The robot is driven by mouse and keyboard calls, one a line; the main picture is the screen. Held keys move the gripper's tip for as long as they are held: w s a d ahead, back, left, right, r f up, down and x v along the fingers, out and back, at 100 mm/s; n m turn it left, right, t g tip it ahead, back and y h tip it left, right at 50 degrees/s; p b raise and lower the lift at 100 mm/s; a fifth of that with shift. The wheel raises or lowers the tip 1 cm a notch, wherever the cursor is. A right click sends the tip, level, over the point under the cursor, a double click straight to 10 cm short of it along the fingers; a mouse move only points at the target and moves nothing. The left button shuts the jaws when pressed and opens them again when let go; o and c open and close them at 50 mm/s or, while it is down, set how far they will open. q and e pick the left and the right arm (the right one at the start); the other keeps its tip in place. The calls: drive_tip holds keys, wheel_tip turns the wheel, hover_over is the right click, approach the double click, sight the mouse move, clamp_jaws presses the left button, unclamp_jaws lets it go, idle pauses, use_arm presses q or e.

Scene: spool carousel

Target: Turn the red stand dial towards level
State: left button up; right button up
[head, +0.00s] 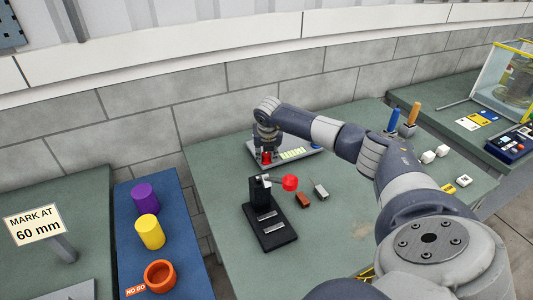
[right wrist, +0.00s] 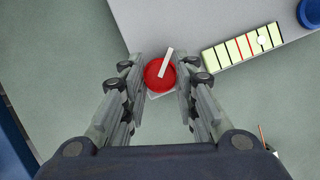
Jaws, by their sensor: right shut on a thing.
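The red stand dial (right wrist: 153,82) is a round knob with a white pointer bar tilted up to the right. It sits at the corner of a grey stand plate (right wrist: 180,35). My right gripper (right wrist: 160,77) has its fingers on both sides of the dial and is shut on it. In the head view the red dial (head: 266,159) shows just under the gripper (head: 267,152). A yellow-green level vial (right wrist: 241,46) with dark lines, red lines and a pale bubble right of its middle lies on the plate. A blue dial (right wrist: 312,12) is partly cut off. My left gripper is not in view.
A black lever device with a red ball (head: 290,183) stands in front of the plate, near a brown block (head: 303,200) and a grey block (head: 321,191). Blue and orange upright handles (head: 411,114) stand to the right. Coloured cylinders (head: 149,232) stand on a blue mat at left.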

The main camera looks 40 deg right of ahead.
drive_tip(key=shift+w+r+m+g+h+b, duration=0.1)
drive_tip(key=shift+m+g+h+b, duration=0.25)
drive_tip(key=shift+m, duration=0.45)
drive_tip(key=shift+w+m+g+h+b, duration=0.15)
drive_tip(key=shift+m+b, duration=0.3)
drive_tip(key=shift+m, duration=0.35)
drive_tip(key=shift+s, duration=0.15)
drive_tip(key=o, duration=1)
drive_tip(key=v, duration=1.2)
